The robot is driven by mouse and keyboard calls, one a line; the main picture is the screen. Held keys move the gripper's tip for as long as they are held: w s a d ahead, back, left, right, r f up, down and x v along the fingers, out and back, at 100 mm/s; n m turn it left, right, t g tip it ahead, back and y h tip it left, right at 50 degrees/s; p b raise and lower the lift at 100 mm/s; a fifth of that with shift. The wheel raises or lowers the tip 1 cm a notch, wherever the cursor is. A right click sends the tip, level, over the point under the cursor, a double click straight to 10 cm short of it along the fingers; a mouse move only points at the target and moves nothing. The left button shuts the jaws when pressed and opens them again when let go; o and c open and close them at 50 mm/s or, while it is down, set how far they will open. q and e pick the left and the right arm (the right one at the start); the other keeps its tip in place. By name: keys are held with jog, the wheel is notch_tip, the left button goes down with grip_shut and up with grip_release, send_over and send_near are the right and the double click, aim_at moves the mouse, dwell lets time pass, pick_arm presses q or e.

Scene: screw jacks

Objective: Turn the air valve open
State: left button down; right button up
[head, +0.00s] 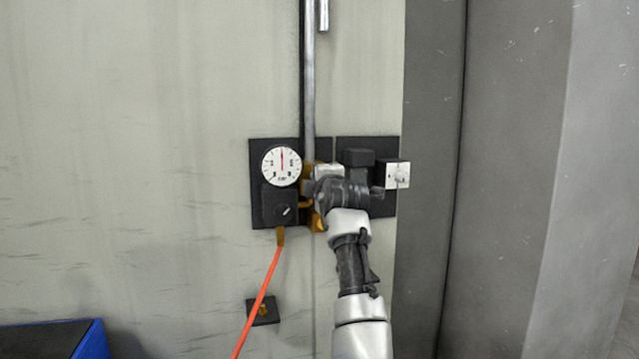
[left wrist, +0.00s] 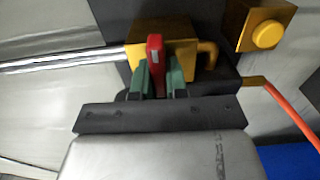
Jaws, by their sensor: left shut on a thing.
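The air valve's brass body (left wrist: 183,52) shows in the left wrist view, with a red lever (left wrist: 155,52) standing across its front. My left gripper (left wrist: 157,82) is shut on the red lever, with one green fingertip on each side of it. In the head view my left gripper (head: 313,188) is at the wall panel, at the lower end of the vertical pipe. There the gripper hides the lever and most of the valve, and only bits of brass show around it. My right gripper is in neither view.
An orange hose (head: 258,300) hangs below. A white switch plate (head: 397,175) is at the right. A blue bin (head: 92,342) stands lower left.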

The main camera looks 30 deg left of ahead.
pick_arm(q)
jog(key=shift+r, duration=0.1)
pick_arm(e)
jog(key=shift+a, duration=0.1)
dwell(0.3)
pick_arm(q)
jog(key=c, duration=1.1)
grip_release()
jog(key=shift+c, duration=0.2)
